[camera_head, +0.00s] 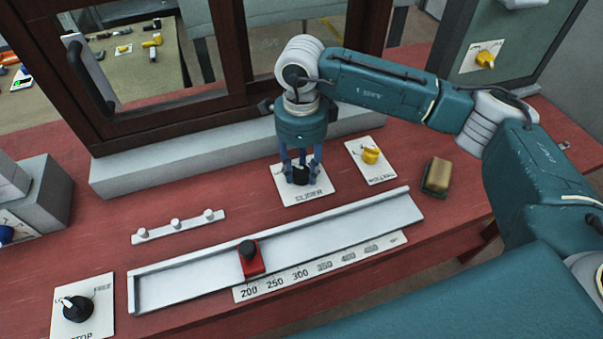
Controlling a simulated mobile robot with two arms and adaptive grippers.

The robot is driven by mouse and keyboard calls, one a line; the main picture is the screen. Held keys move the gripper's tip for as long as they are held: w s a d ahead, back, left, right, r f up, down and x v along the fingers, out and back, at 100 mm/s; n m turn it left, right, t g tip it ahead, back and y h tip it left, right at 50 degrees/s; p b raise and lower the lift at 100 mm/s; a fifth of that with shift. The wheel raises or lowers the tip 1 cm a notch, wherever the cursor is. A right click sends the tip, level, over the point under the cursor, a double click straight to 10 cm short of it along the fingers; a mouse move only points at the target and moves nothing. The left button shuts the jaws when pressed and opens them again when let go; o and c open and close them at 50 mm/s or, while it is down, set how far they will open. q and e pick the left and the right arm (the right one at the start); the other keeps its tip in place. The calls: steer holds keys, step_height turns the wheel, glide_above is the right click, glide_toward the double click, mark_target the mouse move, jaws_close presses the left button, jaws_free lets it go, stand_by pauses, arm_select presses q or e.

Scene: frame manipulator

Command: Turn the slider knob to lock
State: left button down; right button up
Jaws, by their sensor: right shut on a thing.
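The slider knob (300,176) is a black knob on a white plate (305,195) labelled "SLIDER" on the red bench. My right gripper (301,172) points straight down over it, with its blue fingers closed around the knob. The fingers hide much of the knob and the plate's upper markings, so I cannot read which way the knob points. My left gripper is not in view.
A long white rail (350,237) with a red slider block (251,260) lies in front, beside a number scale. A yellow knob (370,155) and a sponge-like block (437,175) are to the right. A black stop knob (76,308) is at front left. A wooden-framed window stands behind.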

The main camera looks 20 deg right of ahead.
mark_target(301, 168)
steer(key=shift+w+r+n, duration=0.15)
steer(key=shift+w+n, duration=0.05)
steer(key=shift+n, duration=0.1)
steer(key=o, duration=1.2)
steer(key=shift+s, duration=0.1)
step_height(301, 168, up, 12)
steer(key=shift+f, duration=0.1)
